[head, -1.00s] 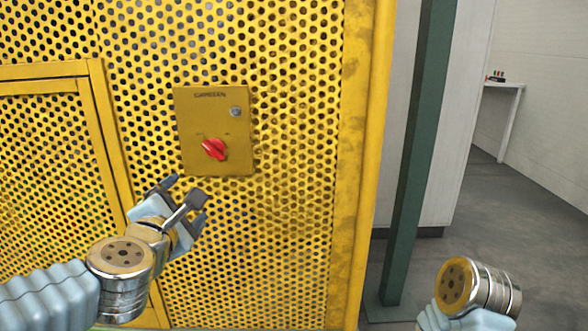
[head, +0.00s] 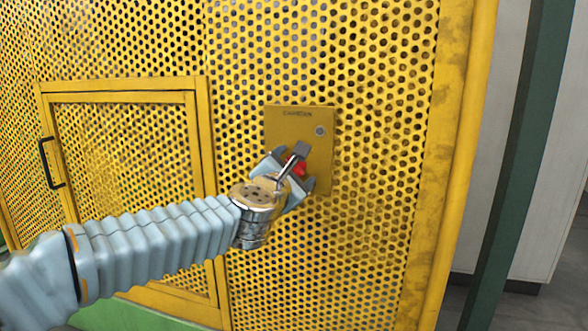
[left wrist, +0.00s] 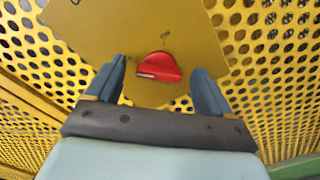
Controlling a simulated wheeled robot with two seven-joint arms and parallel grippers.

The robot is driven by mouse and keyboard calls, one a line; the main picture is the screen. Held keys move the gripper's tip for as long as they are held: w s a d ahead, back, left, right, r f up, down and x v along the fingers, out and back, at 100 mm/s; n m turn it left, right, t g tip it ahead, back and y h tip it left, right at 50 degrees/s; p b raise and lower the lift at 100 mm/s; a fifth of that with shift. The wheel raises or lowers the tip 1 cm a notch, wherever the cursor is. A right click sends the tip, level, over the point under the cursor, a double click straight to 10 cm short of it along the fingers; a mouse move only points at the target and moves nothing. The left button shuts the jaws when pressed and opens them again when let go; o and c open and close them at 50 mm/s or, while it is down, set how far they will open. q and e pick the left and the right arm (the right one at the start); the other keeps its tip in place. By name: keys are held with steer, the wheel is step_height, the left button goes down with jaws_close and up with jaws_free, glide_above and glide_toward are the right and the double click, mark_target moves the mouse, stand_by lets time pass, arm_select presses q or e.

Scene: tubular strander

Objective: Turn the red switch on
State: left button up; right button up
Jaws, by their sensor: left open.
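The red switch (head: 300,169) is a rotary knob on a yellow control plate (head: 322,150) fixed to the perforated yellow guard. In the head view my left gripper (head: 295,165) is in front of the knob and partly covers it. In the left wrist view the red switch (left wrist: 158,67) shows whole, just beyond and between the two fingertips of my left gripper (left wrist: 158,75). The fingers are open, one on each side, with a gap to the knob. Whether they reach past its face cannot be told. My right gripper is out of view.
The perforated yellow guard (head: 375,130) fills most of the view. A framed door (head: 200,130) with a black handle (head: 50,163) is at left. A small round lock (head: 320,131) sits on the plate. A green post (head: 520,165) stands at right.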

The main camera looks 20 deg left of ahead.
arm_select(q)
steer(key=shift+w, duration=0.4)
steer(key=c, duration=1)
steer(key=shift+c, duration=0.2)
